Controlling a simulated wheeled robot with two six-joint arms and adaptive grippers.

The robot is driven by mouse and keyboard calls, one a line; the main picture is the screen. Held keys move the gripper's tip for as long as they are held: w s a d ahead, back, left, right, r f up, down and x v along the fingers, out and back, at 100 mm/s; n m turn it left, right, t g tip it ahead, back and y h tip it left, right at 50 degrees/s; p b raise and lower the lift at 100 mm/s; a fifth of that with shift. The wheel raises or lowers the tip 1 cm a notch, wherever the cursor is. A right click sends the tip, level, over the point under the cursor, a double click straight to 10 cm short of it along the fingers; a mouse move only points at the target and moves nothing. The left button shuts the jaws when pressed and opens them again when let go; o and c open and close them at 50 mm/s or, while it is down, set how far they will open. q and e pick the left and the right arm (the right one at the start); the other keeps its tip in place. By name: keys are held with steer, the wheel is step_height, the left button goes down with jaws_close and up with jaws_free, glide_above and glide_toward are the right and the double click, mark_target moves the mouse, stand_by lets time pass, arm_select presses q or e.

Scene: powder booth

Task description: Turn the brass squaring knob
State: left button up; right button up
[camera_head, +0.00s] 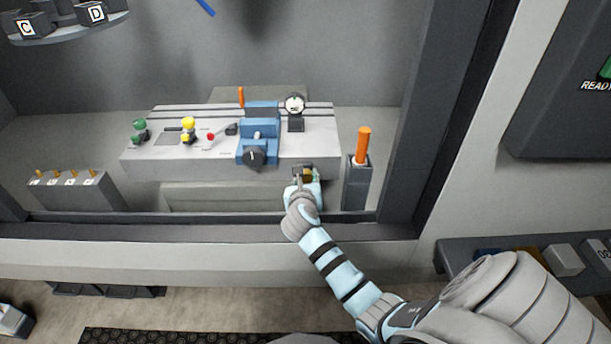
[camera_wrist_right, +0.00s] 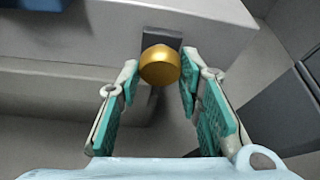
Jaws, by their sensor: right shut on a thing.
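The brass squaring knob (camera_wrist_right: 160,65) is a round gold cap on a dark square mount (camera_wrist_right: 162,38) on the front face of the grey bench block. In the right wrist view it sits between the teal pads of my right gripper (camera_wrist_right: 159,78), near the fingertips. My right gripper is shut on it. In the head view my right gripper (camera_head: 304,177) is at the block's front right edge, and it mostly hides the knob (camera_head: 308,177). My left gripper is not in view.
On the grey block (camera_head: 210,170) stand a blue vise (camera_head: 257,135), a dial gauge (camera_head: 295,105) and green, yellow and red controls. An orange-handled tool in a grey holder (camera_head: 357,185) stands close right of my right gripper. The booth's front sill (camera_head: 150,222) runs below.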

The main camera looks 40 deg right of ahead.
steer(key=m+y+p, duration=0.1)
steer(key=p, duration=0.2)
steer(key=shift+r+m+t, duration=0.15)
steer(key=shift+m+t, duration=0.25)
steer(key=shift+s+d+m+t+y+p, duration=0.1)
steer(key=shift+m+t+y+p, duration=0.3)
steer(key=shift+m+y+p, duration=0.35)
steer(key=shift+f+m, duration=0.2)
steer(key=shift+m, duration=0.05)
steer(key=o, duration=1.2)
steer(key=shift+c, duration=0.2)
steer(key=v, duration=1.2)
steer(key=shift+f, duration=0.15)
